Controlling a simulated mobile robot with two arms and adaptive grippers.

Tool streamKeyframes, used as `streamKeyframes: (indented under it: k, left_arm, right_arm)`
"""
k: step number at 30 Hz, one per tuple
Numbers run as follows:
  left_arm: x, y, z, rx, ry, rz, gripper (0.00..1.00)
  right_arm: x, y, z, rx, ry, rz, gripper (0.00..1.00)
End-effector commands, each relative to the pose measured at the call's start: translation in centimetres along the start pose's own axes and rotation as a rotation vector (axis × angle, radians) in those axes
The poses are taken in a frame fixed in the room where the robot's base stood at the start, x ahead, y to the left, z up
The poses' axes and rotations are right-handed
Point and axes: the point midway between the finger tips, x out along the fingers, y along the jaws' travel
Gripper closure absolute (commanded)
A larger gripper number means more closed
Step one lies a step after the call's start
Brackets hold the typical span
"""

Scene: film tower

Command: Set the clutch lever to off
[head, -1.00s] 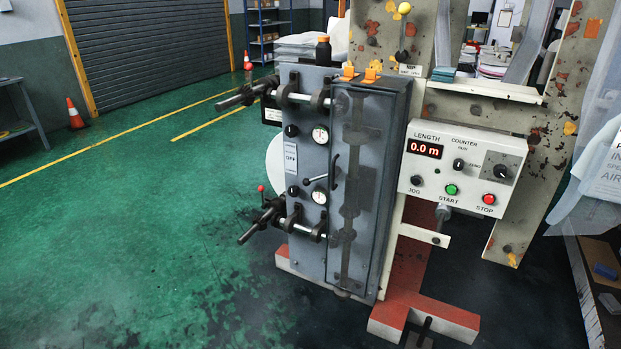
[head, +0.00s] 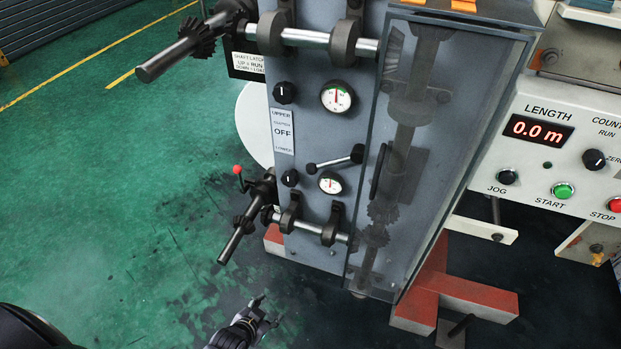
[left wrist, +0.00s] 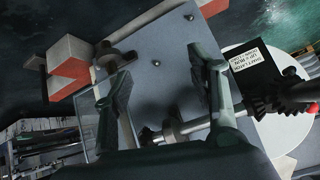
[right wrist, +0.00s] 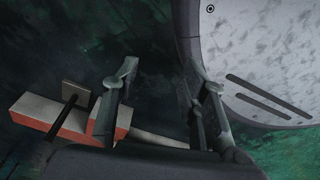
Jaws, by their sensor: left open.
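The clutch lever (head: 334,161) is a short rod with a black ball at its left end, on the front of the grey machine cabinet (head: 310,90). Its ball points left and slightly down, just below the LOWER end of the UPPER/OFF/LOWER plate (head: 283,131). My left gripper (head: 264,311) is low in the head view, below the cabinet and apart from the lever. The left wrist view shows its open, empty fingers (left wrist: 152,78) before the grey panel. My right gripper (right wrist: 162,72) shows only in its wrist view, fingers apart and empty.
Two shafts stick out left, the upper (head: 185,50) and the lower (head: 237,240), near a red-ball lever (head: 238,170). A clear guard (head: 430,150) covers gears right of the lever. Red base feet (head: 470,295) stand below. Green floor is free at left.

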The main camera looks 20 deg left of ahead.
Motion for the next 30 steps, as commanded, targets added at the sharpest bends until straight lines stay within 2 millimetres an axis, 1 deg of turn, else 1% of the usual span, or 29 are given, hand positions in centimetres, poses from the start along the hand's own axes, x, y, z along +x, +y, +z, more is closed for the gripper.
streamKeyframes:
  k: [1,2,3,5,6,8,9,12,15,17,19,23,30]
  left_arm:
    - [1.1,-1.3,-3.6,0.024,0.105,-0.025,0.47]
    - [1.0,-2.0,-6.1,0.041,0.166,-0.039,0.47]
    - [0.4,-3.0,-9.5,0.061,0.245,-0.059,0.47]
    - [-0.9,-4.3,-14.0,0.095,0.357,-0.09,0.47]
    - [-2.0,-4.9,-16.8,0.115,0.427,-0.108,0.47]
    - [-4.0,-5.7,-20.4,0.145,0.521,-0.135,0.47]
    - [-5.4,-6.1,-22.3,0.161,0.576,-0.151,0.47]
    - [-8.4,-6.7,-26.0,0.198,0.683,-0.184,0.47]
    - [-10.6,-6.9,-28.1,0.218,0.747,-0.203,0.47]
    - [-11.2,-7.0,-28.8,0.226,0.767,-0.21,0.47]
    - [-11.4,-7.0,-29.4,0.229,0.778,-0.214,0.47]
    - [-10.5,-7.2,-30.6,0.228,0.779,-0.214,0.47]
    - [-7.0,-7.7,-34.1,0.226,0.779,-0.213,0.47]
  right_arm:
    - [1.7,0.1,-1.0,0.002,0.011,0.002,0.6]
    - [1.8,0.1,-1.7,0.003,0.015,0.002,0.6]
    - [1.9,0.1,-2.5,0.004,0.02,0.003,0.6]
    - [2.0,0.2,-3.7,0.006,0.027,0.004,0.6]
    - [1.9,0.2,-4.4,0.007,0.033,0.004,0.6]
    - [1.8,0.3,-5.4,0.009,0.04,0.005,0.6]
    - [1.7,0.3,-5.9,0.01,0.043,0.005,0.6]
    - [1.2,0.4,-6.8,0.012,0.05,0.006,0.6]
    - [0.8,0.4,-7.4,0.013,0.054,0.007,0.6]
    - [0.6,0.4,-7.6,0.013,0.055,0.007,0.6]
    - [0.4,0.4,-7.8,0.014,0.056,0.007,0.6]
    - [0.0,0.5,-8.1,0.014,0.059,0.007,0.6]
    - [-1.3,0.5,-9.1,0.016,0.069,0.008,0.6]
